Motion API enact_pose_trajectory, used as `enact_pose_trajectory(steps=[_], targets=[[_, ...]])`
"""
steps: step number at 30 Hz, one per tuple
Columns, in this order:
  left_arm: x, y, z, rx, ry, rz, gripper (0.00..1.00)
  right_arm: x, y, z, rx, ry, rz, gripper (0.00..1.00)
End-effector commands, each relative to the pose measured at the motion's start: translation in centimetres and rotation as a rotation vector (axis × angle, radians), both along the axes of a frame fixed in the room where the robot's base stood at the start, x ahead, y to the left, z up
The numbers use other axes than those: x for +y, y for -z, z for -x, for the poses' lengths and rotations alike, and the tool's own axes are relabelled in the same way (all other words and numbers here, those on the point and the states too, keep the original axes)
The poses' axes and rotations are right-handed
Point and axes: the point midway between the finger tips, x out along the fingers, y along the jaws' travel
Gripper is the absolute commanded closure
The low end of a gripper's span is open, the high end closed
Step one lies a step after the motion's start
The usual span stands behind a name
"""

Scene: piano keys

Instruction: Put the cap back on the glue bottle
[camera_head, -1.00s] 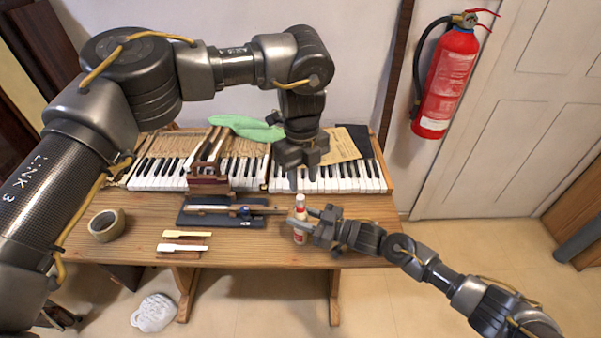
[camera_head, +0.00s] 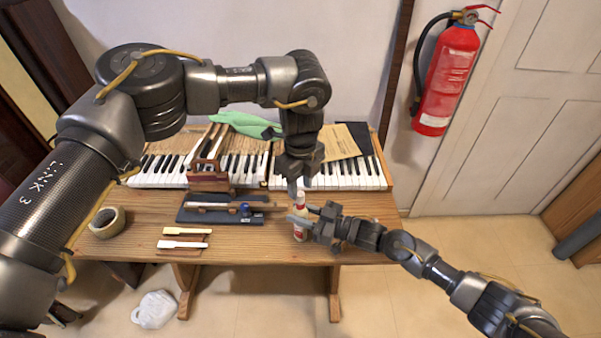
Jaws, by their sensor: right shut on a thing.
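The glue bottle (camera_head: 300,232), white with a red label, stands upright near the front edge of the wooden table. My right gripper (camera_head: 303,216) comes in from the right and is shut on its upper body. My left gripper (camera_head: 300,186) points down directly above the bottle, its fingertips at the bottle's reddish top. Whether it holds the cap between its fingers is too small to tell. I cannot make out the cap as a separate thing.
The table (camera_head: 350,212) carries a piano keyboard (camera_head: 340,178) at the back. A dark mat (camera_head: 208,216) with tools and a small blue item (camera_head: 245,210) lies left of the bottle. Two loose keys (camera_head: 185,244) and a tape roll (camera_head: 107,222) lie farther left.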

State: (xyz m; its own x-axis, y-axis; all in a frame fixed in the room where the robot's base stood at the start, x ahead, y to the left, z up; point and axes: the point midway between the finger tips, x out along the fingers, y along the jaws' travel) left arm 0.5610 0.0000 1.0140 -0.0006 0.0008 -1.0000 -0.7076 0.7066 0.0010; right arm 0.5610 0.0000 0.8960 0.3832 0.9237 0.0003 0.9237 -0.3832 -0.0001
Motion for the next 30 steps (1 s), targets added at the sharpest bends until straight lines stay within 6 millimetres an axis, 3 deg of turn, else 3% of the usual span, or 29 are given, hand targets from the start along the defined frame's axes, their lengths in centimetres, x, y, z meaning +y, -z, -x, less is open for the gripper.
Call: enact_pose_trajectory(steps=[3,9,20,28,30], targets=[[0.0,1.7,0.1,0.002,0.0,-0.001,0.64,0.0,0.0,0.0,0.0,0.0,0.001,1.0],[0.0,3.3,0.0,0.001,0.0,-0.001,0.64,0.0,0.0,0.0,0.0,0.0,0.001,1.0],[0.0,3.7,0.0,0.0,0.0,0.0,0.64,0.0,0.0,0.0,0.0,0.0,0.001,1.0],[0.0,3.6,0.0,0.0,0.001,0.0,0.99,0.0,0.0,0.0,0.0,0.0,0.001,1.0],[0.0,3.6,0.0,0.0,0.001,0.0,1.0,0.0,0.0,0.0,0.0,0.0,0.001,1.0]])
